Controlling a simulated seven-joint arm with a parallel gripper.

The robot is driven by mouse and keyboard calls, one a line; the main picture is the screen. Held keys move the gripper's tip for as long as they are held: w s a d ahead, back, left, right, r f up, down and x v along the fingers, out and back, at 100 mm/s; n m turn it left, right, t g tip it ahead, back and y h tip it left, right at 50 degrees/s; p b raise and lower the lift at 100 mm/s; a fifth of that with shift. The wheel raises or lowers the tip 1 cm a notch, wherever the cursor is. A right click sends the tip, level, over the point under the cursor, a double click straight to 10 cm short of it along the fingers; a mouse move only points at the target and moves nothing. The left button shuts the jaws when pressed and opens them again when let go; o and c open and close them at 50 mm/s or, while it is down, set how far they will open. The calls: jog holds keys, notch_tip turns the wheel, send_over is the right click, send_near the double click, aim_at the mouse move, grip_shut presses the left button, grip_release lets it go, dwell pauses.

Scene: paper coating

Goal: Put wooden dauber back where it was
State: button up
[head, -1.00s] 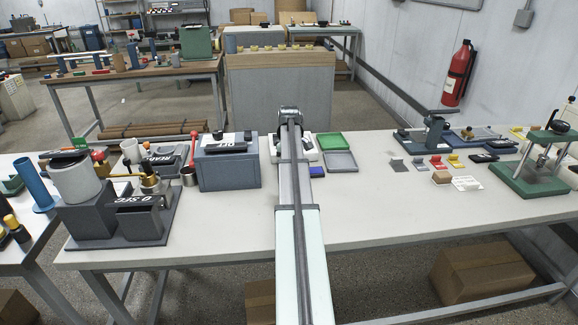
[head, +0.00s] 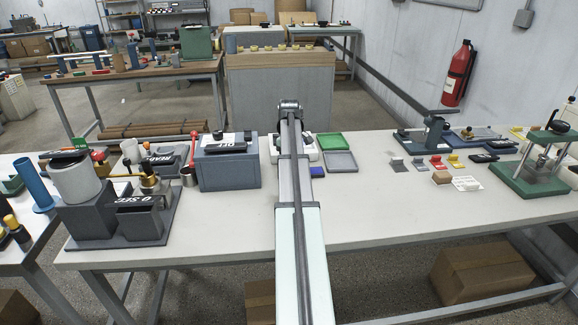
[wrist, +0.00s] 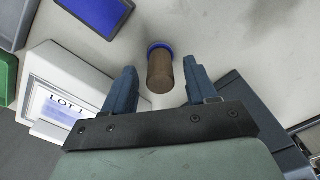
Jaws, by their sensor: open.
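The wooden dauber (wrist: 160,75), a brown cylinder with a blue end, shows in the wrist view on the pale tabletop. My gripper (wrist: 158,68) is open, with one blue finger to the left of the dauber and the other to its right. Gaps show between the dauber and both fingers. I cannot tell how far down the fingers reach beside it. In the head view my own arm hides the gripper and the dauber.
A dark-framed blue pad (wrist: 95,14) lies beyond the left finger. A white labelled block (wrist: 60,100) is left of the gripper, and a dark blue-grey box (wrist: 255,115) is at the right. Green (head: 332,141) and grey (head: 341,161) trays lie right of my arm.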

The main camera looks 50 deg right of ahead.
notch_tip(320, 180, up, 10)
jog(key=shift+f, duration=0.1)
